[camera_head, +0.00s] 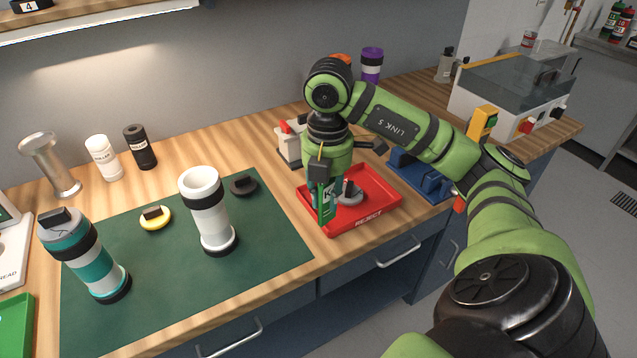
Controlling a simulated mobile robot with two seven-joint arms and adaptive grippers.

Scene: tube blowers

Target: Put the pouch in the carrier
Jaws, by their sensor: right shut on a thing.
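A narrow green pouch (326,203) with a white patch and a dark letter hangs upright over the red tray. My right gripper (325,178) is shut on it, seen from behind, with its fingertips partly hidden. A teal and white carrier (90,258) with a dark-handled grey lid on top stands at the mat's left. My left gripper is not in view.
A red REJECT tray (378,213) holds a grey cap (350,193). A yellow cap (155,218) and a dark cap (243,186) lie on the green mat (255,250). Blue holders (425,178) stand right of the tray. Small bottles stand behind the mat.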

